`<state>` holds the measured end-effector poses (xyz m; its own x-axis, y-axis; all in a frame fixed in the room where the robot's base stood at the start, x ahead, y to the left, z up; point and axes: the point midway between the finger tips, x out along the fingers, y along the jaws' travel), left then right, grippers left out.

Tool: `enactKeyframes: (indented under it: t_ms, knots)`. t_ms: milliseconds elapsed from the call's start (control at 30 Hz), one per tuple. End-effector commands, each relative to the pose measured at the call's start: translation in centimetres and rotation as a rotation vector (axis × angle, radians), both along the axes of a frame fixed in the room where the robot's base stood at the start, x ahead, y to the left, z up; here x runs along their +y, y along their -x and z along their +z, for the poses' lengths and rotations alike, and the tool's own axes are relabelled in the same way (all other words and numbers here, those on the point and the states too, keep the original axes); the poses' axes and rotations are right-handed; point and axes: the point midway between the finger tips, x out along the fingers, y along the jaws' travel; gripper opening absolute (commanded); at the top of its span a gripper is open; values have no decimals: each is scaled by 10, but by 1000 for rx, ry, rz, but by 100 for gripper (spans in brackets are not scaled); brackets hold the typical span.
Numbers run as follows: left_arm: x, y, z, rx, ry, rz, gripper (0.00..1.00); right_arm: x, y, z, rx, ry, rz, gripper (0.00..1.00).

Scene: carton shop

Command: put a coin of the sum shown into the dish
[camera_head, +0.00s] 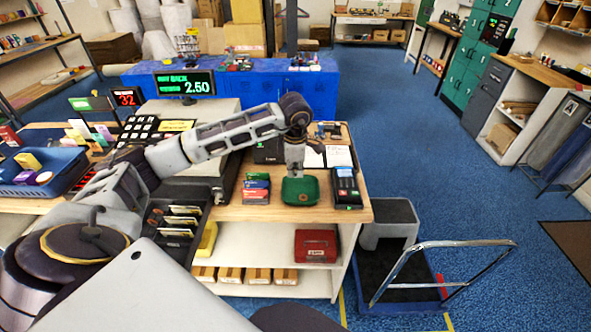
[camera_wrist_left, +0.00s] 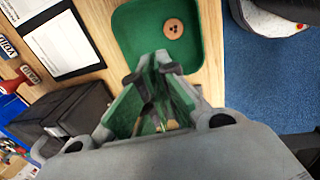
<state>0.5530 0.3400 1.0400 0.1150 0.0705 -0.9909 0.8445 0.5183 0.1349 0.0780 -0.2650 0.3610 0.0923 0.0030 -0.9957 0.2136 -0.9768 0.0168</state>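A small green dish (camera_head: 300,190) stands on the wooden counter near its front edge. In the left wrist view the dish (camera_wrist_left: 135,28) shows from above, with a round copper-brown coin (camera_wrist_left: 173,28) bearing dark dots lying flat inside it. My left gripper (camera_head: 296,169) points down just above the dish. The lit display (camera_head: 185,83) reads BACK and 2.50. The cash drawer (camera_head: 176,228) is open with notes in it. My right gripper is not in view.
A card terminal (camera_head: 345,188) stands right of the dish, and stacked coloured cards (camera_head: 256,188) stand to its left. A blue basket (camera_head: 40,172) of goods is at the far left. The shelf below holds a red box (camera_head: 316,246). A trolley (camera_head: 420,285) stands on the floor at right.

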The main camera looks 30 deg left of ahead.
Motion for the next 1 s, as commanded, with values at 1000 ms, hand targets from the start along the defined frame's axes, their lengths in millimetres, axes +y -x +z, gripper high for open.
enactKeyframes:
  t_ms: [1000]
  knots:
    - [0,0,-58,0,0,0,0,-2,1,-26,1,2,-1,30]
